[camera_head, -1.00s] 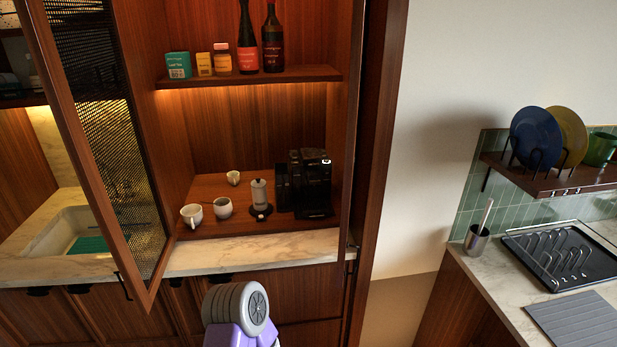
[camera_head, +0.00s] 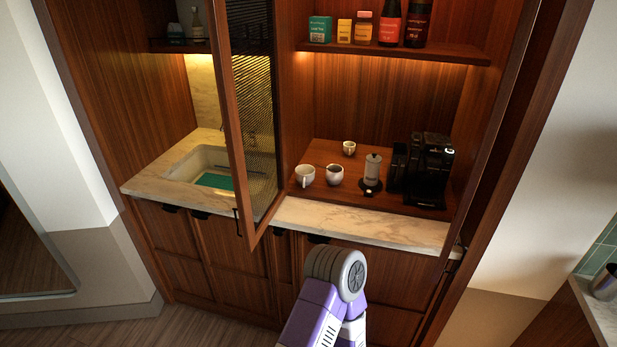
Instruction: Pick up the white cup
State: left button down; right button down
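Several white cups stand inside the open cabinet. A white cup with a handle (camera_head: 305,176) is at the left of the wooden board. A rounder white cup (camera_head: 335,175) stands just right of it, with something dark inside. A smaller white cup (camera_head: 349,148) stands farther back. All are upright and apart from each other. Neither of my grippers shows in the head view; only a purple, white and grey part of one of my arms (camera_head: 325,300) rises at the bottom, in front of the cabinet and below the cups.
A glass-panelled door (camera_head: 256,120) stands open left of the cups. A pale pot (camera_head: 372,170) and a black coffee machine (camera_head: 425,170) stand right of them. A shelf (camera_head: 400,50) with bottles and boxes hangs above. A marble edge (camera_head: 360,225) runs in front. A sink (camera_head: 215,165) is at left.

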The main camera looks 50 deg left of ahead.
aim_at(305, 178)
jog(key=u, duration=0.05)
jog(key=i, duration=0.4)
jog(key=u, duration=2.05)
